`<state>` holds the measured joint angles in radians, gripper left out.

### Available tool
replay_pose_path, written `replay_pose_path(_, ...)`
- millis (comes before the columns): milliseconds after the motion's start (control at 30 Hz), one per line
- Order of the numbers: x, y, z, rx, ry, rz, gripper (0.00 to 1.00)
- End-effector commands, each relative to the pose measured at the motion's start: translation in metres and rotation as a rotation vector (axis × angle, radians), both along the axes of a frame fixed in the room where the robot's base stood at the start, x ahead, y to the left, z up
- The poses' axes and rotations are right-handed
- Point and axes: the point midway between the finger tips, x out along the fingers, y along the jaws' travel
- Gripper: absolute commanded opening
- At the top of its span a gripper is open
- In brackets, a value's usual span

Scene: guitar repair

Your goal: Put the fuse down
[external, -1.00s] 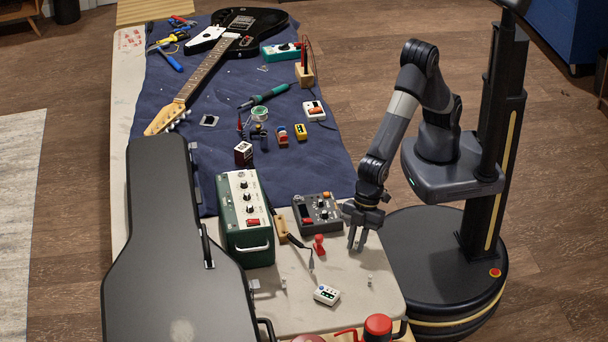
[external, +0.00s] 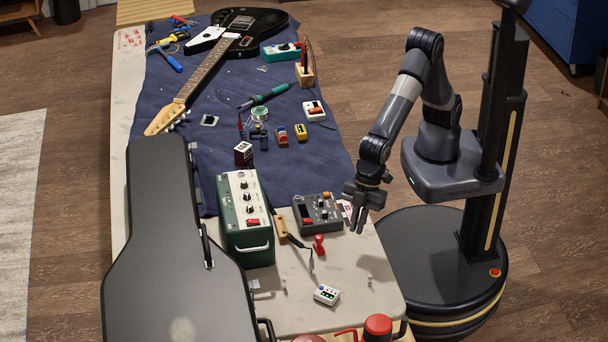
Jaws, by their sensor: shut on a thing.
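My gripper (external: 357,231) is above the near right part of the pale tabletop (external: 340,312), just right of the grey pedal with knobs (external: 318,214). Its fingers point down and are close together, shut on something. The fuse between them is too small or too hidden to make out. A tiny pale upright piece (external: 370,281) stands on the tabletop below and to the right of my gripper; I cannot tell what it is.
A green amplifier (external: 244,220), a red stamp-like piece (external: 319,245) and a small white meter (external: 326,295) stand nearby. A black guitar case (external: 170,250) lies on the left. A red-topped knob (external: 378,327) is at the front. Bare tabletop lies around the meter.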

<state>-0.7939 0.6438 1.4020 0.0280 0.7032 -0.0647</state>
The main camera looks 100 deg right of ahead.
Motion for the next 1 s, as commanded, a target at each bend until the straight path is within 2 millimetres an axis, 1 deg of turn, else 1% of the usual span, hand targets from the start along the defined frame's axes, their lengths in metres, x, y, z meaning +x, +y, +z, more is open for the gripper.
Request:
replay_pose_path(33,0.000,0.000,0.011,0.003,-0.003,0.000,0.00)
replay_pose_path(100,0.000,0.000,0.020,0.002,-0.002,0.000,0.00)
replay_pose_path(200,0.000,0.000,0.029,0.001,-0.001,0.000,0.00)
replay_pose_path(367,0.001,-0.002,0.033,0.000,0.000,-0.004,0.00)
replay_pose_path(467,0.006,-0.016,0.035,0.000,0.000,-0.033,0.00)
replay_pose_path(567,0.015,-0.047,0.039,-0.002,0.000,-0.094,0.00)
replay_pose_path(667,0.025,-0.094,0.043,-0.002,0.000,-0.190,0.00)
replay_pose_path(700,0.028,-0.116,0.044,-0.002,-0.001,-0.234,0.00)
replay_pose_path(767,0.030,-0.149,0.046,-0.002,-0.001,-0.302,0.00)
replay_pose_path(800,0.029,-0.171,0.047,-0.002,-0.001,-0.347,0.00)
replay_pose_path(867,0.027,-0.203,0.048,-0.002,0.000,-0.414,0.00)
replay_pose_path(900,0.024,-0.223,0.048,-0.002,-0.001,-0.460,0.00)
replay_pose_path(967,0.018,-0.253,0.048,-0.003,0.000,-0.525,0.00)
replay_pose_path(1000,0.012,-0.272,0.047,-0.002,-0.001,-0.568,0.00)
